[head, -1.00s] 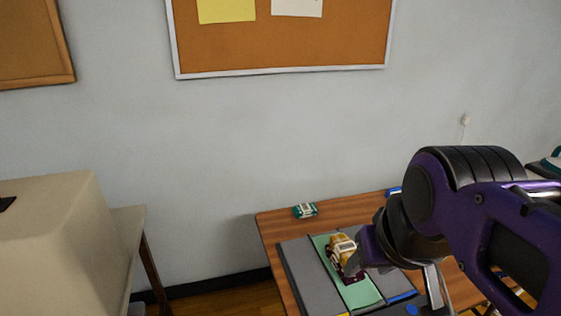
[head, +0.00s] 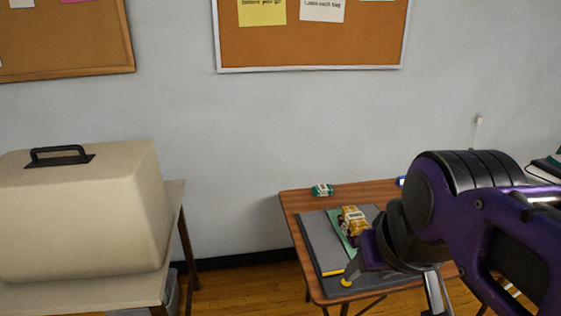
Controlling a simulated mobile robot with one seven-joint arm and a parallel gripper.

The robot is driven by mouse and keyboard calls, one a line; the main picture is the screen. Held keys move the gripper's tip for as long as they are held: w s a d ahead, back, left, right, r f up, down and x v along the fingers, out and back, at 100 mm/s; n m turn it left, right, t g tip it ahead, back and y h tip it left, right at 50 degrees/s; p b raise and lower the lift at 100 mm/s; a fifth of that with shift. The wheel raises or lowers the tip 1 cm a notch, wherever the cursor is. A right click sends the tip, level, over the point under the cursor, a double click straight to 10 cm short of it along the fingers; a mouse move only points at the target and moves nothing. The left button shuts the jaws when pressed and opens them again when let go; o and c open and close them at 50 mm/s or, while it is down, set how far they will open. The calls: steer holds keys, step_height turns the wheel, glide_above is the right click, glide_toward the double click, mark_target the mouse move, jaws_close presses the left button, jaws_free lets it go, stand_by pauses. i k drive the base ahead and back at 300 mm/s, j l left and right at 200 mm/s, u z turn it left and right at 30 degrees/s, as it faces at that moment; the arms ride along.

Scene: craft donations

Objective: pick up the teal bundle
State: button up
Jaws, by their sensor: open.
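The teal bundle (head: 322,190) is a small teal-green pack with a white label. It lies on the bare wood near the back left corner of the table (head: 295,202) in the head view. My gripper (head: 393,290) is in front of it and to its right, over the front part of the table. Its jaws are apart, and I see nothing held between them. The gripper is clear of the teal bundle, which is in full view. My arm hides much of the table's right side.
A mustard bundle (head: 353,220) and a dark maroon item sit on a green strip (head: 339,228) of the grey mat (head: 318,236). A blue item (head: 400,181) is partly hidden by my arm. A beige case (head: 80,215) stands on another table at left.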

mark_target(319, 191)
steer(key=l+u, duration=0.15)
steer(key=u, duration=0.85)
steer(key=i+l, duration=0.1)
steer(key=l, duration=0.75)
steer(key=i+l, duration=0.1)
steer(key=l, duration=1.55)
steer(key=i+l, duration=0.15)
steer(key=l, duration=0.65)
steer(key=k+j+z, duration=0.15)
steer(key=k+j, duration=0.15)
steer(key=i+l, duration=0.2)
steer(key=l, duration=0.15)
steer(key=i+l+u, duration=0.15)
steer(key=l, duration=0.2)
